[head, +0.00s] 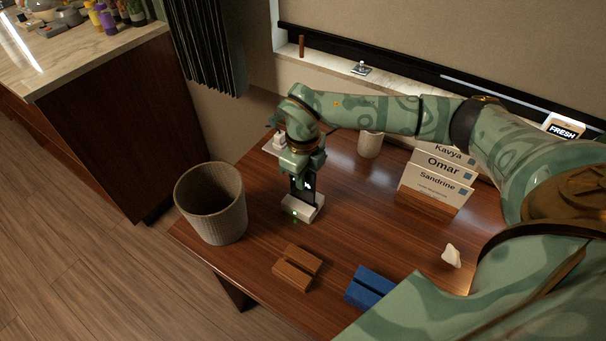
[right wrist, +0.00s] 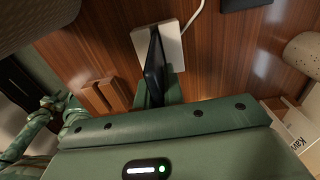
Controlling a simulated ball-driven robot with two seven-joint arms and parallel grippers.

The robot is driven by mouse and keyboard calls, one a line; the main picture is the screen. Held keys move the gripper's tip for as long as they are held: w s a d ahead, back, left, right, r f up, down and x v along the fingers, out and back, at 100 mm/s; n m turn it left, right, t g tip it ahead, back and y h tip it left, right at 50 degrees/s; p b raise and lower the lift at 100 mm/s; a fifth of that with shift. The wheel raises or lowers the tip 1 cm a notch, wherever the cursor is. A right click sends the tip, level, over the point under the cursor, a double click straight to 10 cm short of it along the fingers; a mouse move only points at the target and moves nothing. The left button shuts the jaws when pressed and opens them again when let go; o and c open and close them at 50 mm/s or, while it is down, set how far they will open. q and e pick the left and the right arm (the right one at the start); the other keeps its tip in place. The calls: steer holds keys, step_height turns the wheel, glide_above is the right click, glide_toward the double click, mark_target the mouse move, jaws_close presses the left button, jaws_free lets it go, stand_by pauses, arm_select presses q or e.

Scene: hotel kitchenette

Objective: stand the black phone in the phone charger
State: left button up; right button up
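The black phone (head: 307,186) stands upright at the white phone charger (head: 302,208), its lower end at the charger's slot. My right gripper (head: 302,170) is above it, fingers shut on the phone's upper part. In the right wrist view the phone (right wrist: 154,62) shows edge-on between the fingers, above the charger (right wrist: 172,48). The fingers hide part of the phone, and whether it is fully seated is hard to tell. My left gripper is out of the head view; a small green arm part at the right wrist view's left edge is unclear.
A waste bin (head: 212,203) stands left of the charger. A brown slotted block (head: 297,267) and a blue one (head: 369,287) lie nearer. A name-card holder (head: 432,197), a cup (head: 370,144) and a white lump (head: 451,256) are to the right. A white cable (right wrist: 193,14) leaves the charger.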

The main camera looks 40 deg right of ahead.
steer(key=o, duration=0.4)
steer(key=shift+c, duration=0.2)
step_height(320, 180, up, 16)
steer(key=p, duration=0.4)
steer(key=shift+r, duration=0.15)
